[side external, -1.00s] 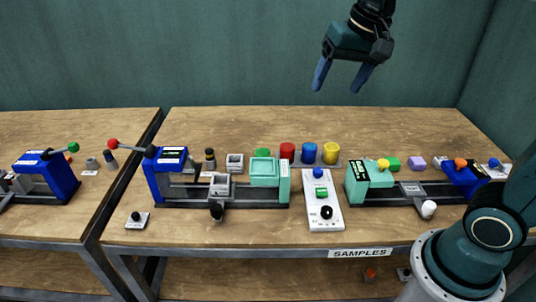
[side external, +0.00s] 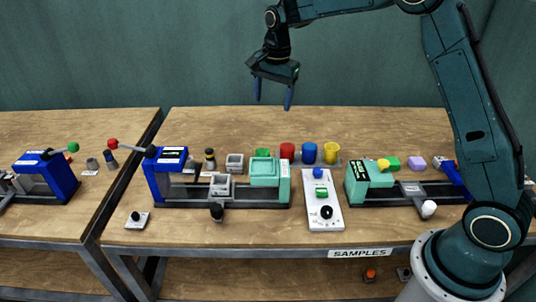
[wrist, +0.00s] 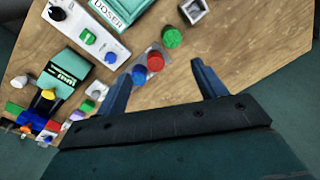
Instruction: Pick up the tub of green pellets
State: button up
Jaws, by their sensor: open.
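The green tub (side external: 262,154) stands on the table at the left end of a row of coloured tubs, partly hidden behind the teal doser. In the wrist view the green tub (wrist: 172,38) shows from above, ahead of the gap between my fingers. My gripper (side external: 272,104) is open and empty, high above the back of the table, over the green tub's side of the row. In the wrist view its two blue fingers (wrist: 158,80) are spread apart.
Red (side external: 287,151), blue (side external: 309,153) and yellow (side external: 331,153) tubs stand right of the green one. The teal doser (side external: 265,172) stands in front, beside a white control panel (side external: 322,200). A grey square cup (side external: 234,162) stands to the left. The table behind the tubs is clear.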

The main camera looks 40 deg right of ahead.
aim_at(262, 152)
jog(key=w+d+f+m+g, duration=0.1)
jog(key=w+f+m, duration=0.2)
jog(key=f, duration=0.7)
jog(key=w, duration=0.2)
jog(key=shift+w+d+f+m, duration=0.2)
jog(key=shift+w+d+m, duration=0.1)
jog(key=shift+w+d, duration=0.1)
jog(key=shift+f, duration=0.1)
jog(key=shift+a+f, duration=0.1)
jog(key=shift+f, duration=4.1)
jog(key=shift+s+a+f, duration=0.1)
jog(key=shift+f, duration=2.5)
jog(key=c, duration=1.1)
jog(key=shift+r, duration=0.15)
